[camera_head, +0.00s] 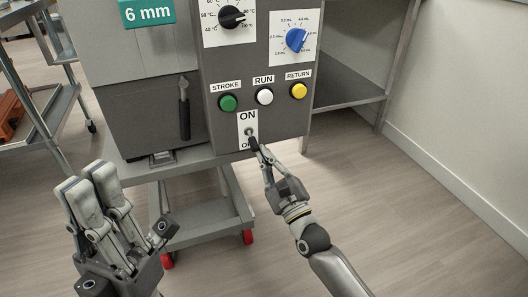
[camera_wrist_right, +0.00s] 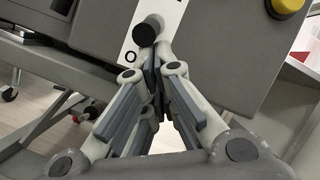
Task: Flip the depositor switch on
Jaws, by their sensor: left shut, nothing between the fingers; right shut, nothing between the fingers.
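The depositor (camera_head: 230,60) is a grey machine on a wheeled stand. Its toggle switch (camera_head: 250,131) sits on a white plate (camera_head: 242,124) marked ON at the top, with the lower lettering partly hidden. My right gripper (camera_head: 256,146) is shut, its fingertips just below the switch, at the plate's lower part. In the right wrist view the switch's dark round tip (camera_wrist_right: 147,32) is just above the closed fingertips (camera_wrist_right: 155,55); I cannot tell whether they touch. My left gripper (camera_head: 85,190) is shut and empty at the lower left, away from the machine.
Green STROKE (camera_head: 228,103), white RUN (camera_head: 264,97) and yellow RETURN (camera_head: 299,91) buttons sit above the switch. A black knob (camera_head: 231,17) and a blue knob (camera_head: 296,40) are higher up. A dark lever (camera_head: 184,108) hangs left. A grey shelf (camera_head: 345,85) stands right.

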